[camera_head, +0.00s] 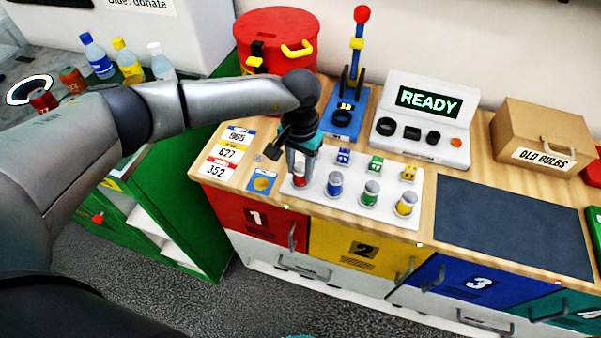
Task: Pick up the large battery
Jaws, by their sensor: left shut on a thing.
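A white tray (325,204) on the wooden counter holds a front row of upright cylinders that look like batteries: a blue one (335,185), a green one (369,193) and a yellow one (406,204). A red one (300,181) stands at the left end of this row. Smaller blue, green and yellow pieces (375,164) stand behind them. My left gripper (299,172) points down over the red cylinder, shut on its upper part. The fingers partly cover it. I cannot tell whether it is lifted off the tray.
A red bin (275,35) with yellow handles, a blue lever stand (345,118) and a white tester reading READY (425,125) stand behind the tray. An OLD BULBS box (545,135) is at the right. A dark mat (510,225) lies bare right of the tray.

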